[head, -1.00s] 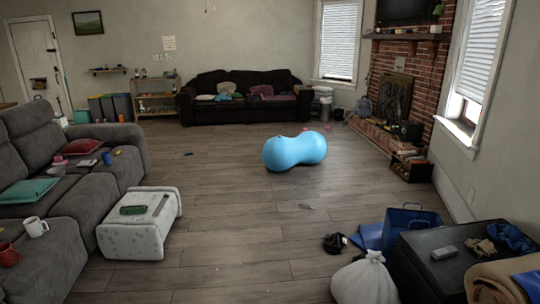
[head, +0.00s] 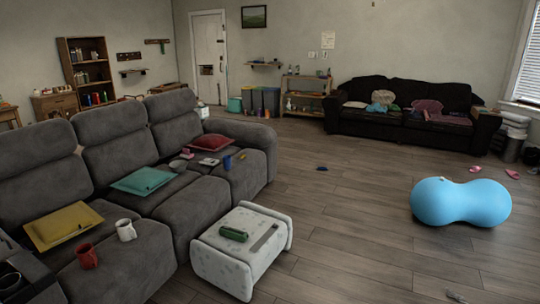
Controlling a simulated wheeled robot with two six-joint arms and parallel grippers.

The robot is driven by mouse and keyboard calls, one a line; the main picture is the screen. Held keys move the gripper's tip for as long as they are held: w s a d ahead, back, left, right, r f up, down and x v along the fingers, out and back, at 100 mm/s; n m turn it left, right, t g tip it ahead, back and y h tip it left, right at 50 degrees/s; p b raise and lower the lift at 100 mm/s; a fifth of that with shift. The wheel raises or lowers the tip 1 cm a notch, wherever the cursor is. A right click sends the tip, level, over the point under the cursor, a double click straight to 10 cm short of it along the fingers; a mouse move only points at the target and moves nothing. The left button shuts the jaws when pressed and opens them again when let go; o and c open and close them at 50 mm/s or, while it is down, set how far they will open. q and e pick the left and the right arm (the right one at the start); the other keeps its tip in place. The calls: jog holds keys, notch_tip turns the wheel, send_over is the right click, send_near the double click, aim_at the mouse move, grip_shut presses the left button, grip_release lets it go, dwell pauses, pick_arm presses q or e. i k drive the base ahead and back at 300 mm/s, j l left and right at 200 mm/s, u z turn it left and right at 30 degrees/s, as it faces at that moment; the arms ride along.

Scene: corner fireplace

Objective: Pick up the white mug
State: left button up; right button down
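The white mug (head: 125,230) stands upright on the front seat of the grey sectional sofa (head: 150,165), at the lower left of the head view. A red mug (head: 87,256) stands just left of it and nearer to me. Neither of my grippers shows in the head view.
A white ottoman (head: 240,250) with a green item on it stands right of the sofa's front. Yellow (head: 62,226) and teal (head: 143,180) cushions lie on the seats. A blue peanut-shaped ball (head: 460,203) rests on the right. The wooden floor between ottoman and ball is clear.

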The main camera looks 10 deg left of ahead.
aim_at(126, 231)
jog(key=i+j+u, duration=0.25)
jog(key=i, duration=0.2)
jog(key=i+j+u, duration=0.2)
jog(key=i, duration=0.3)
jog(key=i+j+u, duration=0.1)
jog(key=i+u, duration=0.15)
jog(key=i, duration=0.25)
